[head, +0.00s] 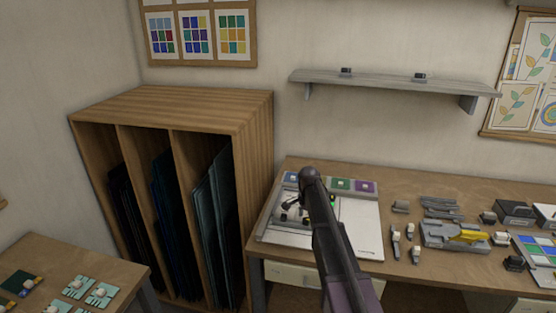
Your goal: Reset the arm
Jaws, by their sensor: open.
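My arm rises from the bottom middle of the head view, its dark elbow bent over the left part of the workbench. My gripper (290,212) is small and partly hidden just left of the arm, low over the light board on the bench. It is open, and I see nothing held in it. Its fingertips are too small to make out clearly.
The light board (358,226) lies on the workbench (400,183), with coloured tiles along its back. A yellow-handled tool (460,236) and several small blocks lie right. A wooden rack (180,108) with dark sheets stands left. A wall shelf (385,82) hangs above. A table (95,262) is at lower left.

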